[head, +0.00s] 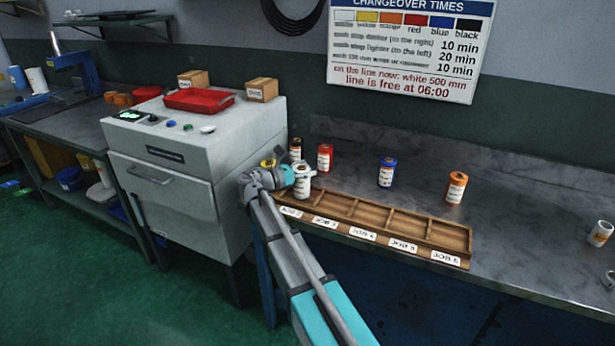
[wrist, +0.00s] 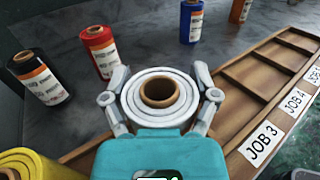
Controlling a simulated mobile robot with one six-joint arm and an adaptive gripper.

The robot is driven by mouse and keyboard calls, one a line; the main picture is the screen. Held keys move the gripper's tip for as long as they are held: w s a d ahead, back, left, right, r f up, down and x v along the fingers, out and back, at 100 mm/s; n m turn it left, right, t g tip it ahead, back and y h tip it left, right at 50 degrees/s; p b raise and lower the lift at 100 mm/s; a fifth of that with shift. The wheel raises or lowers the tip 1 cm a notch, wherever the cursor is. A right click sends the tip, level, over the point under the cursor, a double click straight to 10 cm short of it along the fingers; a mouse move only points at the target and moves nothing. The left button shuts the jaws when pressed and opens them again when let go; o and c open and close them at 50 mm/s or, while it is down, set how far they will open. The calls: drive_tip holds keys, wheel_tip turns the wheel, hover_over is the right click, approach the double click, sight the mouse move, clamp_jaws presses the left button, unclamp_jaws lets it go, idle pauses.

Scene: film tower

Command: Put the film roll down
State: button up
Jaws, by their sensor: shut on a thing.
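My gripper (head: 297,178) is shut on a white film roll (head: 302,186), which it holds upright at the left end of the wooden job tray (head: 440,222). In the wrist view the roll's white rings and brown core (wrist: 160,92) sit between the two fingers (wrist: 160,100). I cannot tell whether its base touches the tray. The roll and gripper hide part of the tray's left end. The compartments I can see to the right are empty. A JOB 3 label (wrist: 262,140) shows on the tray's front edge in the wrist view.
Behind the tray stand black (head: 296,147), red (head: 325,160), blue (head: 387,174) and orange (head: 456,189) rolls. A yellow roll (wrist: 28,160) is close at left. A grey machine (head: 190,160) borders the counter's left.

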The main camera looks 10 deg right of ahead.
drive_tip(key=shift+f, duration=0.4)
drive_tip(key=shift+f, duration=0.15)
drive_tip(key=o, duration=1.1)
drive_tip(key=shift+o, duration=0.2)
drive_tip(key=shift+a+r, duration=0.1)
drive_tip(key=shift+r, duration=0.1)
drive_tip(key=v, duration=1.1)
drive_tip(key=shift+a, duration=0.4)
drive_tip(key=shift+s, duration=0.2)
